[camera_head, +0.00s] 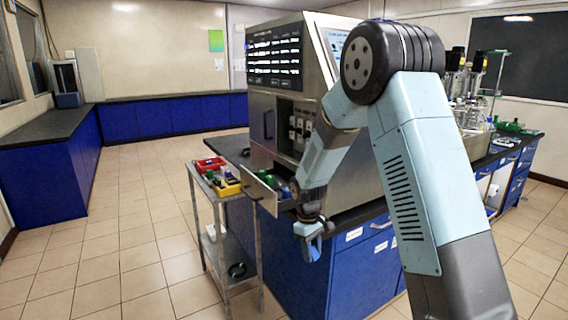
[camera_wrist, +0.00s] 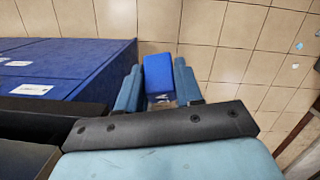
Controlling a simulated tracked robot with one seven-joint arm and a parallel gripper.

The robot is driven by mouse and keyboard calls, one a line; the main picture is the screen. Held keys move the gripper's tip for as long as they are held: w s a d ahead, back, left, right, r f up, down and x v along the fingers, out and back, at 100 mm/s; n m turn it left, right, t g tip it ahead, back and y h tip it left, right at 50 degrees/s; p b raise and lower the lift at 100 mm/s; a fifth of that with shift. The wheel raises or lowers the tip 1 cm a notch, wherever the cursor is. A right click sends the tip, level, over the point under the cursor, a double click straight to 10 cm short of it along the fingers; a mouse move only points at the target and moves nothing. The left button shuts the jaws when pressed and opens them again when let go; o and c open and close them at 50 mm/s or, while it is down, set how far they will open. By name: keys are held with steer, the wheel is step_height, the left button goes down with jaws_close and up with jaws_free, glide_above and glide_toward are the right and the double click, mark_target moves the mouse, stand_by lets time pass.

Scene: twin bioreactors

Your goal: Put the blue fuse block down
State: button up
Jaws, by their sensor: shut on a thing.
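The blue fuse block (camera_wrist: 158,75) sits between the two light-blue fingers of my gripper (camera_wrist: 158,68) in the wrist view. My gripper is shut on it, and the block's far end sticks out past the fingertips. Tiled floor shows behind the block. In the head view my gripper (camera_head: 312,238) hangs low in front of the blue bench cabinets, to the right of the cart. The block cannot be told apart clearly from the fingers there.
A metal cart (camera_head: 222,236) carries a red bin (camera_head: 209,163) and a yellow bin (camera_head: 228,189). An open drawer (camera_head: 266,180) with green and blue pieces juts from the steel cabinet (camera_head: 345,165). Blue cabinets (camera_wrist: 75,62) stand close at left in the wrist view.

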steer(key=w+d+f+m+y, duration=0.1)
steer(key=w+d+f+m, duration=0.2)
steer(key=d+f+m, duration=0.6)
steer(key=d+f, duration=0.4)
steer(key=d, duration=0.1)
steer(key=shift+w+d+g, duration=0.25)
steer(key=shift+d+g, duration=0.05)
steer(key=shift+d, duration=0.1)
